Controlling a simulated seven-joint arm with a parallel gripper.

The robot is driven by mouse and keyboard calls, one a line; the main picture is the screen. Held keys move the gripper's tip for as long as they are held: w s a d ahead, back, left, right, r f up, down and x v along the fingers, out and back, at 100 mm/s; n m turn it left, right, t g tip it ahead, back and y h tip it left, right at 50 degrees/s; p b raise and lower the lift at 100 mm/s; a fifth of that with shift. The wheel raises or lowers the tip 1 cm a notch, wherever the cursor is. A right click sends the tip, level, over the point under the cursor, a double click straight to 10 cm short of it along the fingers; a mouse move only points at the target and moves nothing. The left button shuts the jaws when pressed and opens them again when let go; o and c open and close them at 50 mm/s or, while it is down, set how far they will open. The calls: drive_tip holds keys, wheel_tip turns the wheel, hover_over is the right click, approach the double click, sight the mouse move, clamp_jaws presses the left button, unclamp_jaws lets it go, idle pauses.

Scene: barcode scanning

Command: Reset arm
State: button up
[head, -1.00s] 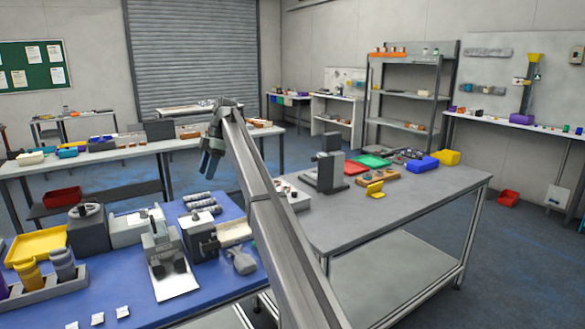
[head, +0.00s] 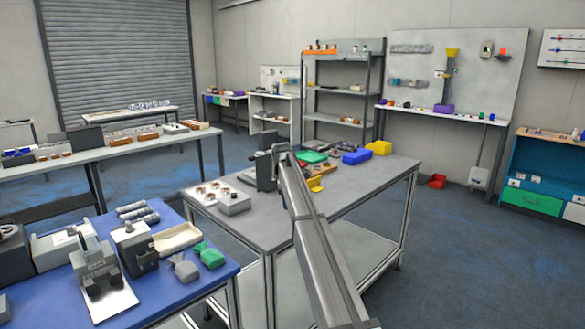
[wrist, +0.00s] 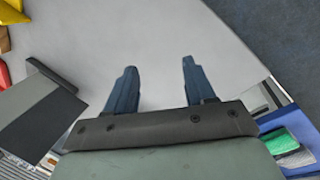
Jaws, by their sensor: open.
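My gripper (wrist: 155,88) shows in the wrist view with its two dark blue fingers apart and nothing between them. It points down over the bare top of the grey table (wrist: 150,40). In the head view my arm reaches up from the bottom over this table, and its end is beside the dark grey stand; the fingers are hidden there.
The dark grey stand (head: 266,172) is close to the gripper, left of it in the wrist view (wrist: 45,105). Red, green and blue trays (head: 357,157) lie behind. A blue table (head: 170,300) at left holds devices and a green pouch (head: 209,256). The grey table's right part is clear.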

drive_tip(key=s+d+f+m+h, duration=0.2)
drive_tip(key=s+d+f+m, duration=0.1)
drive_tip(key=d+f, duration=1.05)
drive_tip(key=s+d+f+m+g+y, duration=0.1)
drive_tip(key=s+d+f+m+g, duration=0.15)
drive_tip(key=s+f, duration=1.1)
drive_tip(key=s+d+f+m+g, duration=0.1)
drive_tip(key=s+d+f+m, duration=0.15)
drive_tip(key=s+f, duration=1.05)
drive_tip(key=s+d+f+m+g, duration=0.1)
drive_tip(key=s+f+m, duration=0.1)
drive_tip(key=s+f, duration=0.75)
drive_tip(key=s+f+m+g, duration=0.25)
drive_tip(key=s+f, duration=0.45)
drive_tip(key=s, duration=0.5)
drive_tip(key=s+f+m+g+y, duration=0.1)
drive_tip(key=s+m, duration=0.4)
drive_tip(key=s, duration=2.3)
drive_tip(key=shift+f+m+g+y, duration=0.4)
drive_tip(key=shift+f+g, duration=0.3)
drive_tip(key=shift+f, duration=0.1)
